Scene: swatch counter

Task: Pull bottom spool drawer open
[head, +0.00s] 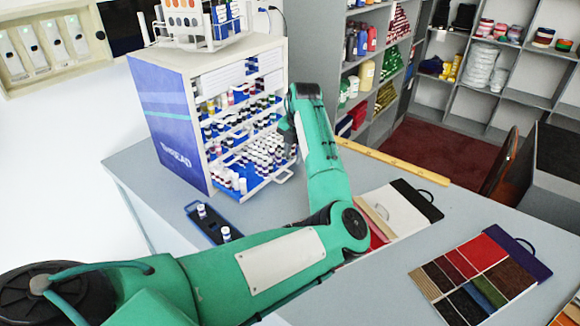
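The thread cabinet (176,130) stands on the grey counter, with a blue side panel and tiers of small spools. The bottom spool drawer (243,187), a blue tray full of spools, sticks out from the cabinet's front, with a pale loop handle (284,177) at its outer end. My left arm reaches across the counter and bends back toward the cabinet. My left gripper (291,150) points down just above and beside the drawer's handle end. Its fingertips are too small and partly hidden, so I cannot tell whether they touch the handle. My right gripper is out of view.
A dark tray (214,224) with two spools lies before the cabinet. A wooden ruler (395,163) lies along the counter's back edge. Swatch boards (410,212) and a colour sample card (478,275) lie right of my arm. A rack stands on the cabinet.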

